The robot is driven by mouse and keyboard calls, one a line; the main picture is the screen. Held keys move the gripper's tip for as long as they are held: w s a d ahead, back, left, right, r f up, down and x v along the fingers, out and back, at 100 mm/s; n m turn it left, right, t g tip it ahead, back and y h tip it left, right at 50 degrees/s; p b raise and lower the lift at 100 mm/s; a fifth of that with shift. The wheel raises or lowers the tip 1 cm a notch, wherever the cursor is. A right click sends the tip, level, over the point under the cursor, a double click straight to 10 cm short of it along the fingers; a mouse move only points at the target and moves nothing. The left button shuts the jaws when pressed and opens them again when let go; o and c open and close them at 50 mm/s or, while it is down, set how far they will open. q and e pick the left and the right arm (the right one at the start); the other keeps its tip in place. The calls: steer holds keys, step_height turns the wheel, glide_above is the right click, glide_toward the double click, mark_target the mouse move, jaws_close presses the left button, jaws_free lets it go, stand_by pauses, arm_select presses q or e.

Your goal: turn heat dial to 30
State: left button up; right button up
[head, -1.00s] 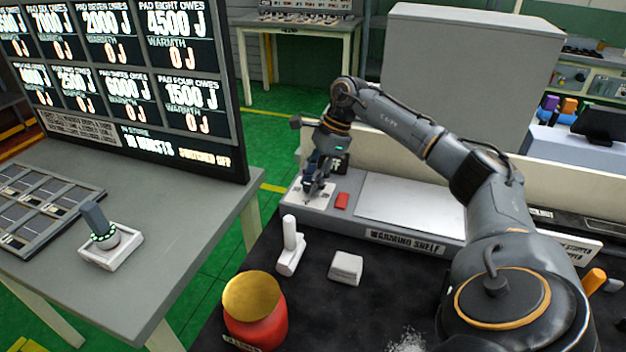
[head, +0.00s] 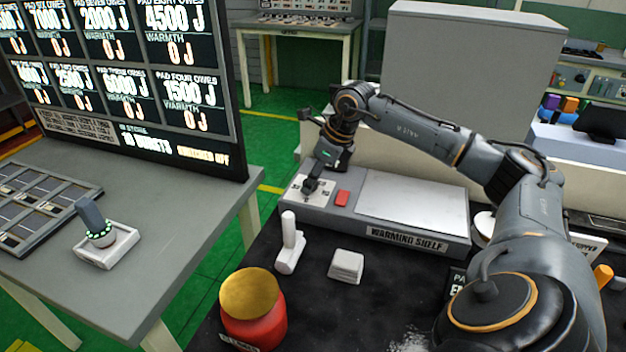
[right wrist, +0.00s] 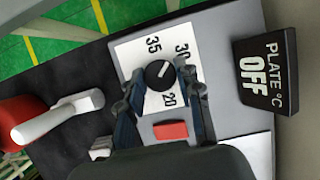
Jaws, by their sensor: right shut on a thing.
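The heat dial (right wrist: 160,74) is a round black knob on a white plate (right wrist: 127,50) marked 35, 30 and 20. Its white pointer line slants to the upper right in the right wrist view, roughly toward the 30; the exact setting is hard to tell. My right gripper (right wrist: 159,82) has a finger on each side of the knob and is shut on it. In the head view the right gripper (head: 308,192) reaches down to the dial plate and hides most of the knob. A black display (right wrist: 262,70) reads "PLATE °C OFF". My left gripper is not in view.
A red button (right wrist: 171,131) sits beside the dial plate. The warming shelf (head: 415,200) lies to the right. A white upright handle (head: 289,243), a white block (head: 346,266) and a red jar (head: 255,322) stand on the dark counter in front.

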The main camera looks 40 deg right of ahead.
steer(key=shift+m+h, duration=0.4)
steer(key=shift+m, duration=0.9)
steer(key=o, duration=1.1)
steer(key=shift+o, duration=0.2)
steer(key=a+v, duration=0.1)
steer(key=v, duration=1.1)
steer(key=shift+s+d, duration=0.25)
steer(key=shift+d, duration=0.1)
steer(key=shift+f, duration=0.1)
